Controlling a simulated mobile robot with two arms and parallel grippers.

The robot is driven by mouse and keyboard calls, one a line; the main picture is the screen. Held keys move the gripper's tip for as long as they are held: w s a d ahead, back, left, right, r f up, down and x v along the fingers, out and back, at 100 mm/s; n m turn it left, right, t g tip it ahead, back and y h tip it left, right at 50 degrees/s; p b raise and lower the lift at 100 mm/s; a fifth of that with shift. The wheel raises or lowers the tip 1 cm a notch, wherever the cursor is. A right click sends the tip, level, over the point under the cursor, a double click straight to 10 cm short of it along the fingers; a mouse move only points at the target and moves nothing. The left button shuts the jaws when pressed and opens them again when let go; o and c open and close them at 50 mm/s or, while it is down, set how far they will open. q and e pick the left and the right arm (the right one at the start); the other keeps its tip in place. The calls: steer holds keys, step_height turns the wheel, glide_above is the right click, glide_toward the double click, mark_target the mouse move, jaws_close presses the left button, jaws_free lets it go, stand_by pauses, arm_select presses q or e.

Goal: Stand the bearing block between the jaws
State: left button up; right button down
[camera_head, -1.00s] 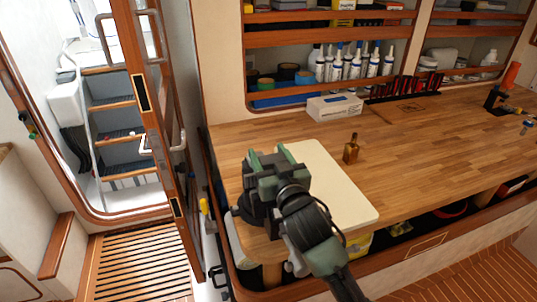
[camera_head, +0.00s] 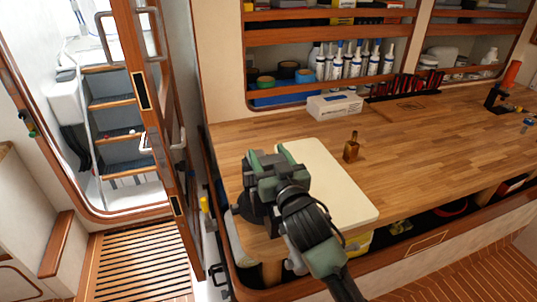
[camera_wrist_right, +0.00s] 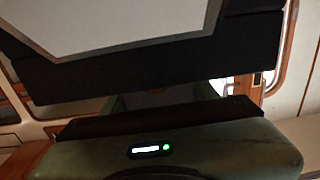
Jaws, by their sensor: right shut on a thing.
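My right gripper (camera_head: 270,166) is over the near left corner of the wooden bench, with its wrist coming in from the lower right. It is shut on the bearing block, but the gripper hides the block in the head view. A dark vise (camera_head: 252,213) shows partly below and left of the gripper; its jaws are mostly hidden. In the right wrist view a pale grey face with a thick dark edge (camera_wrist_right: 120,28) fills the top, very close; I cannot tell which thing it is. I cannot see whether the block stands between the jaws. My left gripper is not in view.
A cream board (camera_head: 345,192) lies right of the gripper on the bench (camera_head: 440,140). A small brown bottle (camera_head: 351,148) stands beyond it. A white box (camera_head: 335,106) is at the back, under shelves of bottles. The bench's middle right is mostly clear.

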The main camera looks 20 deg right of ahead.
steer(key=shift+f+b, duration=0.5)
steer(key=shift+f, duration=0.25)
steer(key=c, duration=0.5)
jaws_free()
steer(key=shift+o, duration=0.6)
steer(key=shift+f, duration=0.15)
steer(key=s+b, duration=0.2)
steer(key=s, duration=0.5)
steer(key=shift+d, duration=0.15)
steer(key=shift+s, duration=0.45)
